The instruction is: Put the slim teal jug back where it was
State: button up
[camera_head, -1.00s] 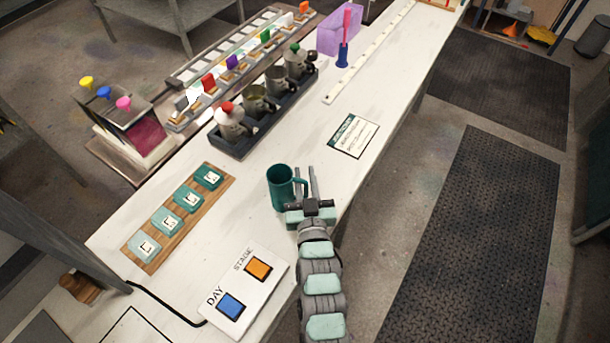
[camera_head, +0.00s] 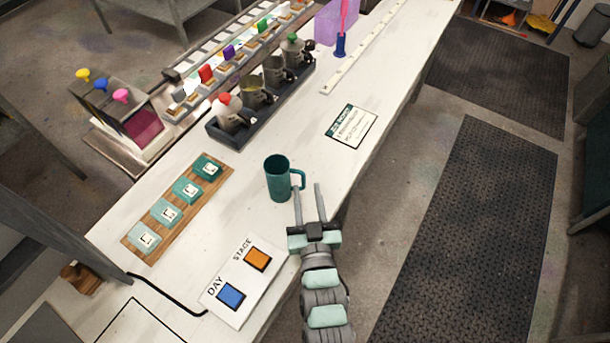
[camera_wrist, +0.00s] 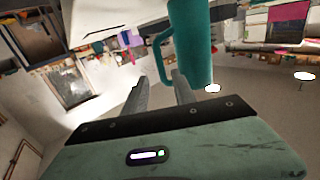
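The slim teal jug (camera_head: 278,180) stands upright on the white bench, its handle facing right. In the wrist view the jug (camera_wrist: 191,45) rises at top centre, with its handle on its left side. My gripper (camera_head: 308,193) is open and empty, just in front of and to the right of the jug. Its two fingers are spread, the tips near the handle but apparently clear of it. In the wrist view the gripper (camera_wrist: 160,92) shows a gap between its fingers, with the handle beyond.
A wooden board (camera_head: 222,181) with teal tiles lies left of the jug. A panel (camera_head: 240,293) with blue and orange buttons is at the front. A dark tray (camera_head: 235,145) of several metal jugs stands behind. A card (camera_head: 351,127) lies right. The bench between is clear.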

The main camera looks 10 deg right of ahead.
jog(key=s, duration=0.2)
jog(key=shift+s+d+f, duration=0.1)
jog(key=shift+s, duration=0.95)
dwell(1.3)
